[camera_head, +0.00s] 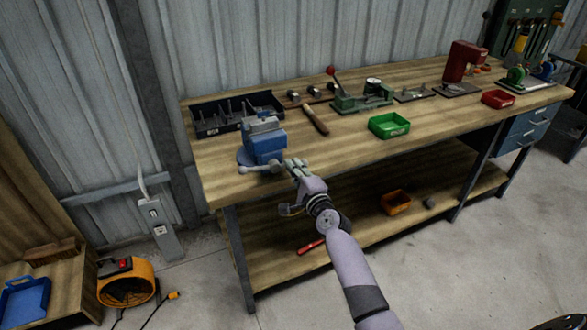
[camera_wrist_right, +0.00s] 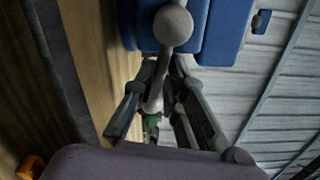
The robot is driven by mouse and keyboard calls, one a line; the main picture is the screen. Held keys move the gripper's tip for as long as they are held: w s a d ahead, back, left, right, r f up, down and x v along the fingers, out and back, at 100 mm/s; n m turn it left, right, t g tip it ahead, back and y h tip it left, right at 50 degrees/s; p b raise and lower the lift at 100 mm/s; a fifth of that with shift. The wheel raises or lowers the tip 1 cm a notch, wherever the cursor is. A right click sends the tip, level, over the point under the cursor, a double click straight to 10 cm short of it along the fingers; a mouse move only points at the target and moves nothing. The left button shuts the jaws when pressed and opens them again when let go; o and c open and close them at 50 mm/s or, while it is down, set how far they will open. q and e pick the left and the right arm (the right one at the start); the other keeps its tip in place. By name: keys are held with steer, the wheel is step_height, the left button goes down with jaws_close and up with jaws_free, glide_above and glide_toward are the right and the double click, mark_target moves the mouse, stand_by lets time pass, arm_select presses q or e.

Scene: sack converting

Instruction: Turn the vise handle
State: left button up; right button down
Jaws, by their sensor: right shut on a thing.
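The blue bench vise (camera_head: 263,143) stands at the front left corner of the workbench. Its grey handle (camera_head: 260,169) is a bar lying roughly level across the vise's front, with a round knob at its left end. My right gripper (camera_head: 294,167) is at the right end of the handle and is shut on it. In the right wrist view the handle (camera_wrist_right: 172,27) shows its ball and a bar running down between the fingers of my right gripper (camera_wrist_right: 163,82), with the blue vise body (camera_wrist_right: 222,30) behind. The fingers partly hide the bar. My left gripper is not in view.
The wooden workbench (camera_head: 225,180) has a black tool tray (camera_head: 205,128), a hammer (camera_head: 316,122), a green bin (camera_head: 389,126) and a red bin (camera_head: 498,99) on it. A lower shelf holds an orange bin (camera_head: 396,203). An orange blower (camera_head: 126,285) stands on the floor at left.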

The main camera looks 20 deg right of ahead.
steer(key=shift+a+f+m+b, duration=0.2)
steer(key=shift+f+m, duration=0.3)
steer(key=shift+m, duration=0.5)
steer(key=shift+a+f+m+b, duration=0.15)
steer(key=shift+f+m, duration=0.3)
steer(key=shift+m, duration=0.55)
steer(key=c, duration=1.6)
jaws_free()
steer(key=shift+r, duration=0.1)
steer(key=shift+s, duration=0.1)
steer(key=s, duration=1.2)
steer(key=shift+d, duration=0.2)
